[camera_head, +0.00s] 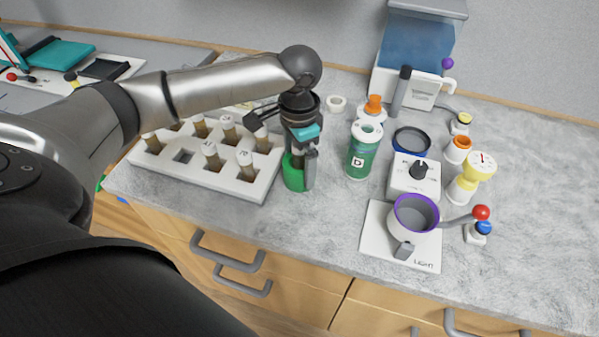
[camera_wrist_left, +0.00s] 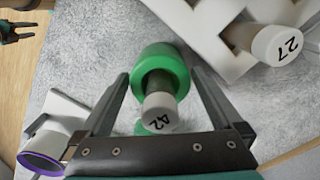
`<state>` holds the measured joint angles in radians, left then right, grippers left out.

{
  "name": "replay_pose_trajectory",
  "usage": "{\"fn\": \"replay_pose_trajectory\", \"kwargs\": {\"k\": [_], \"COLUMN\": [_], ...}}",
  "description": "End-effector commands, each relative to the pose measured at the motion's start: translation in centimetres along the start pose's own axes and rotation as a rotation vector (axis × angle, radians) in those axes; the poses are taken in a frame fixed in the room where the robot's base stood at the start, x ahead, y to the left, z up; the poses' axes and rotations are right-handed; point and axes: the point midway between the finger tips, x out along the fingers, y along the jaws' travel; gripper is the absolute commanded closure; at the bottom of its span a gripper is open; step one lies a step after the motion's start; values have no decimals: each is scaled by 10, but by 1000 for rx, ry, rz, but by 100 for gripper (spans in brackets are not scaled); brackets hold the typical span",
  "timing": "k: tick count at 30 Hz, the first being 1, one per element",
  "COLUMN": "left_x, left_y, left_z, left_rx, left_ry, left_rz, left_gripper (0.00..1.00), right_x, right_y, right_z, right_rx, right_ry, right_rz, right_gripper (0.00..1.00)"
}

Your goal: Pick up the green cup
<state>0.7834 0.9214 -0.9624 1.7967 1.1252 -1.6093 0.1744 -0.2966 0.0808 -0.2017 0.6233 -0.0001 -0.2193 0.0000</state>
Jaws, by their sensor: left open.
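The green cup (camera_head: 294,172) stands on the counter just right of the white vial rack. In the left wrist view the cup (camera_wrist_left: 161,66) is a thick green ring with a vial (camera_wrist_left: 159,108) in it, its white cap marked 42. My left gripper (camera_head: 301,168) is over the cup from above. In the left wrist view its open fingers (camera_wrist_left: 162,78) lie on either side of the cup, with gaps showing. What looks like my right gripper (camera_wrist_left: 14,31) shows small at the upper left of that view, its jaws unclear.
The white rack (camera_head: 210,165) with several capped vials stands close to the left. A green-and-white bottle (camera_head: 364,150) stands to the right. Farther right are a dial box (camera_head: 414,177) and a purple-rimmed grey cup (camera_head: 415,214). Counter in front is clear.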

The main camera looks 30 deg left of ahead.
Motion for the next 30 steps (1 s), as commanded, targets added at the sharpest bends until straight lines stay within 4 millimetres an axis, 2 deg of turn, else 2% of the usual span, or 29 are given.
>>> {"fn": "replay_pose_trajectory", "kwargs": {"k": [3, 11, 30], "left_x": [11, 11, 10], "left_y": [0, 0, 0], "left_z": [0, 0, 0], "left_rx": [0, 1, 1], "left_ry": [0, 1, 1], "left_rz": [0, -1, -1], "left_gripper": [0, 2, 74], "right_x": [3, 2, 2], "right_y": [0, 0, 0], "right_z": [1, 2, 5], "right_rx": [1, 2, 3], "right_ry": [0, -3, -9], "right_rz": [0, 0, 0], "right_gripper": [50, 50, 50]}}
